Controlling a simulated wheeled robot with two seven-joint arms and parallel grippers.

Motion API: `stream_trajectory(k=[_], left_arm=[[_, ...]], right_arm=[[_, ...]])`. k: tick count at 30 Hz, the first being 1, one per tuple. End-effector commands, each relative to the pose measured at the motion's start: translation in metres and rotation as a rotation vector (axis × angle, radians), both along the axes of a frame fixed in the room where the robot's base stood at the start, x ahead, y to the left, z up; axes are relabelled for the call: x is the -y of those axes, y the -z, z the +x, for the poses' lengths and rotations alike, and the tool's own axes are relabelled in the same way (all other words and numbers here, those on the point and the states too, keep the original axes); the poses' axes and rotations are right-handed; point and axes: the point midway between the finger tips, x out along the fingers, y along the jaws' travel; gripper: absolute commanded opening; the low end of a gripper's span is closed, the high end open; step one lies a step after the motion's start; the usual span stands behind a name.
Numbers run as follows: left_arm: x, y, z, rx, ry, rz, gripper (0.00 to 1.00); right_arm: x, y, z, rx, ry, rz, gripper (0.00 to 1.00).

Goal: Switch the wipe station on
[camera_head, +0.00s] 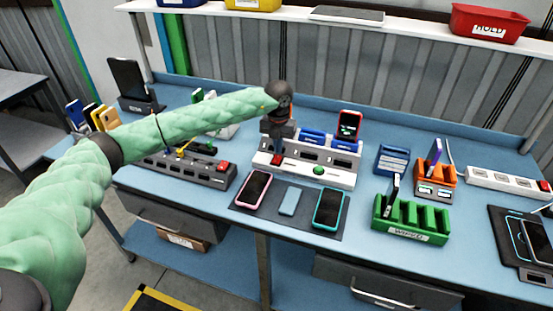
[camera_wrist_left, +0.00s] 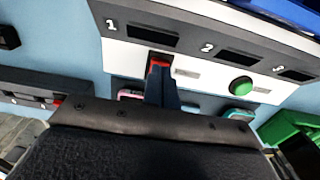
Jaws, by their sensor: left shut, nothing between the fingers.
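The wipe station (camera_head: 340,178) is a white and grey unit on the blue bench, with numbered slots. It also shows in the wrist view (camera_wrist_left: 125,53). A red switch (camera_head: 277,160) is at the left of its front strip, and a green button (camera_head: 319,170) is to the right. In the wrist view the red switch (camera_wrist_left: 158,65) is partly hidden behind my fingers. My left gripper (camera_head: 278,152) is shut and empty, its fingertips (camera_wrist_left: 160,80) right at the red switch. I cannot tell whether they touch it. My right gripper is not in view.
A dark mat with phones (camera_head: 256,190) lies in front of the station. A grey power strip (camera_head: 190,168) with a red switch is to the left. A green rack (camera_head: 410,220) and an orange holder (camera_head: 436,180) stand to the right. A shelf (camera_head: 400,20) runs above.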

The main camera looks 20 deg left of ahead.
Motion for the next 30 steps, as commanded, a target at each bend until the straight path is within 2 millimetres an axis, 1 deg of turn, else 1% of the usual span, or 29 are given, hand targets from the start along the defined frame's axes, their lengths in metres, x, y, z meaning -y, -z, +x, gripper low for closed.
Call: stream_trajectory(k=[30], left_arm=[[0.000,0.013,0.000,0.000,0.000,0.000,0.00]], right_arm=[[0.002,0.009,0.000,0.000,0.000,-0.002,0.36]])
